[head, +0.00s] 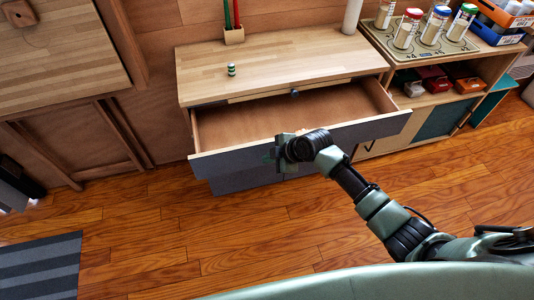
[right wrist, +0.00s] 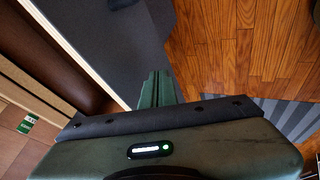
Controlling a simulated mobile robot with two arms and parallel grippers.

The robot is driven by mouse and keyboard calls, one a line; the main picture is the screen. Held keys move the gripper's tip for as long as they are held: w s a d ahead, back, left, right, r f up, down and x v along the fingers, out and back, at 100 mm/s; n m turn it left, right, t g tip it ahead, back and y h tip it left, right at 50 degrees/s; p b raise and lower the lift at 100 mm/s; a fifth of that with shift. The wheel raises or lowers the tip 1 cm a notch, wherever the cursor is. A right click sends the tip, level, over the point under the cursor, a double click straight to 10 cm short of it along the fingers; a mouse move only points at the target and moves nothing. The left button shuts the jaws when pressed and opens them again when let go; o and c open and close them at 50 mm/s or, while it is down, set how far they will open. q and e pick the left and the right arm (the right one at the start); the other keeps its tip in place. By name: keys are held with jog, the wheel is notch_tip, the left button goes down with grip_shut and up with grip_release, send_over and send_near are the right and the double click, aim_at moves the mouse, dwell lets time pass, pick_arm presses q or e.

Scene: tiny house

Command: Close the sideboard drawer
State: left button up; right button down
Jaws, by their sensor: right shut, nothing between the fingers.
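The sideboard (head: 330,52) has a light wood top and stands against the back wall. Its wide drawer (head: 235,126) is pulled out, and its inside looks empty. The drawer has a grey front panel (head: 372,131), which also shows in the right wrist view (right wrist: 130,45). My right gripper (head: 272,155) is shut and empty at the middle of the drawer front. Its fingers also show close to the grey panel in the right wrist view (right wrist: 157,88); I cannot tell whether they touch it. My left gripper is not in view.
On the sideboard are a pencil holder (head: 234,36) and a small striped object (head: 231,70). A shelf unit (head: 425,100) with several jars stands at the right. A striped grey mat (head: 40,268) lies at lower left. The wooden floor (head: 190,225) before the drawer is clear.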

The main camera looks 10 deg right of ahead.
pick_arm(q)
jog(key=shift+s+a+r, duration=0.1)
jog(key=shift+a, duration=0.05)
pick_arm(e)
jog(key=shift+w, duration=0.95)
